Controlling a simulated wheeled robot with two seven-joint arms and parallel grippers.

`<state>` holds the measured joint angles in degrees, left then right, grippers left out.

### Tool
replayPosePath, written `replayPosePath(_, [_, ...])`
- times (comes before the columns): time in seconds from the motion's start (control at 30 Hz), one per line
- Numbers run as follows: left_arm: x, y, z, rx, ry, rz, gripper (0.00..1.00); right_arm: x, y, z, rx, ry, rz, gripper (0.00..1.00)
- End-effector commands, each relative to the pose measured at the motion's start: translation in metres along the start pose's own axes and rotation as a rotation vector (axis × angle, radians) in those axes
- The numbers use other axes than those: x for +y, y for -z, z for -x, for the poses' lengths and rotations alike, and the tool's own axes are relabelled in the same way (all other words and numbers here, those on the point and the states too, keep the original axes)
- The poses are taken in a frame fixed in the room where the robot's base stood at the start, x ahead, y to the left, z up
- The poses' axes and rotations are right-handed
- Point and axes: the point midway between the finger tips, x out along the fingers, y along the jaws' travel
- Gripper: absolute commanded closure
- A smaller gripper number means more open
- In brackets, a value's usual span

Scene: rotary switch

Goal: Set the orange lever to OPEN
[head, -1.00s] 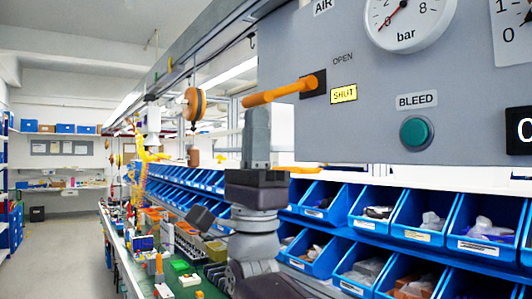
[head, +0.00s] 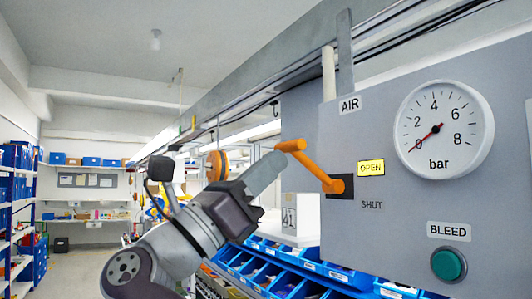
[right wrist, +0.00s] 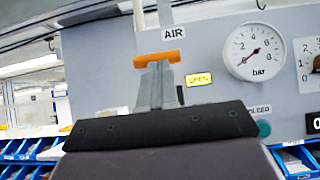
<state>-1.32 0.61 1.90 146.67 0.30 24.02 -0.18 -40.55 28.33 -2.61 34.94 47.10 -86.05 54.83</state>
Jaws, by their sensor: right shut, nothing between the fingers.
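The orange lever (head: 315,168) is on the grey panel (head: 410,225). It slants from its pivot up and left, ending in a short crossbar. The OPEN label (head: 371,168) is lit yellow and the SHUT label (head: 371,205) below it is unlit. My right gripper (head: 280,158) is shut and empty, its tips at the lever's outer end; I cannot tell whether they touch. In the right wrist view the shut fingers (right wrist: 157,75) point at the orange crossbar (right wrist: 159,60), and the lit OPEN label (right wrist: 199,79) is right of them. My left gripper is not in view.
A round bar gauge (head: 445,130), an AIR label (head: 349,105) and a green BLEED button (head: 449,265) are on the panel. Blue bins (head: 275,272) stand below and behind it. The space left of my right arm looks open.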

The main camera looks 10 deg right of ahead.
Motion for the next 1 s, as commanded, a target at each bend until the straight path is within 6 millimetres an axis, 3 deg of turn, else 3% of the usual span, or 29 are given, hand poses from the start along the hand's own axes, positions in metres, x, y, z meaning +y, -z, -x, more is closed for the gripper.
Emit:
replayPosePath(0.03, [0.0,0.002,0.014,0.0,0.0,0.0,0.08,0.0,-0.008,-0.007,0.025,0.0,-0.002,1.0])
replayPosePath(0.3, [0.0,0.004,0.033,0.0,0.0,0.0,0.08,0.0,-0.01,-0.013,0.114,0.0,-0.001,1.0])
replayPosePath(1.0, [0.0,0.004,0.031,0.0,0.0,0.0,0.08,-0.002,-0.007,-0.013,0.136,0.004,-0.003,1.0])
